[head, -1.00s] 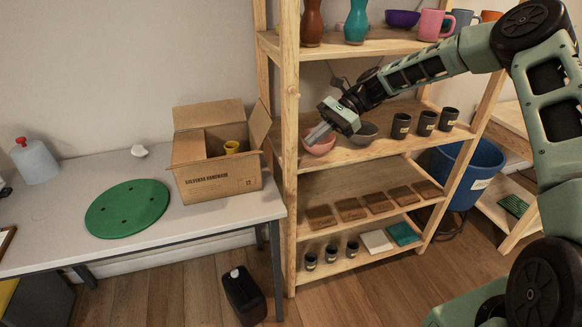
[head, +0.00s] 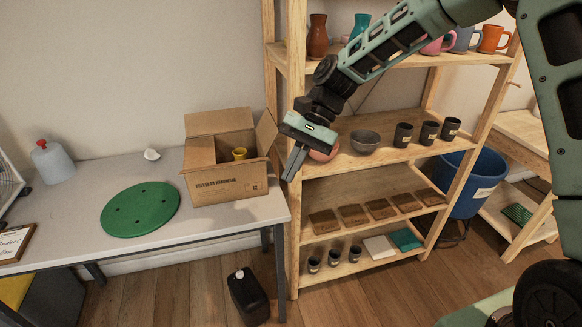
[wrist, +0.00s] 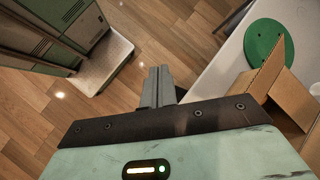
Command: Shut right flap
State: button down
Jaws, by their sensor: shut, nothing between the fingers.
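A yellow cup (head: 239,153) shows inside the box. My gripper (head: 291,172) is shut and empty, pointing down to the right of the box and apart from the flap, in front of the shelf post. In the wrist view my gripper's fingers (wrist: 159,83) are together over the floor, and part of the box with a raised flap (wrist: 268,72) shows at the right.
A green disc (head: 140,209) lies on the table (head: 185,238) left of the box. The wooden shelf (head: 373,153) with bowls, cups and vases stands close on the right.

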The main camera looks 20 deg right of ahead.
jog(key=shift+s+a+r, duration=0.15)
jog(key=shift+s+a, duration=0.1)
jog(key=shift+s, duration=0.15)
jog(key=c, duration=1.8)
grip_release()
jog(key=shift+s+a+n, duration=0.1)
jog(key=shift+s+n, duration=0.05)
jog(key=shift+n, duration=0.15)
jog(key=shift+o, duration=0.8)
jog(key=shift+a+f, duration=0.15)
jog(key=shift+f, duration=0.15)
jog(key=t+h, duration=0.7)
jog(key=t, duration=1.5)
send_near(274, 126)
jog(key=shift+n, duration=0.4)
jog(key=w+p, duration=0.1)
jog(key=w, duration=0.4)
jog(key=w+p, duration=0.2)
jog(key=w, duration=0.2)
jog(key=shift+w+f+p, duration=0.25)
jog(key=shift+w+p, duration=0.05)
jog(key=shift+w, duration=0.1)
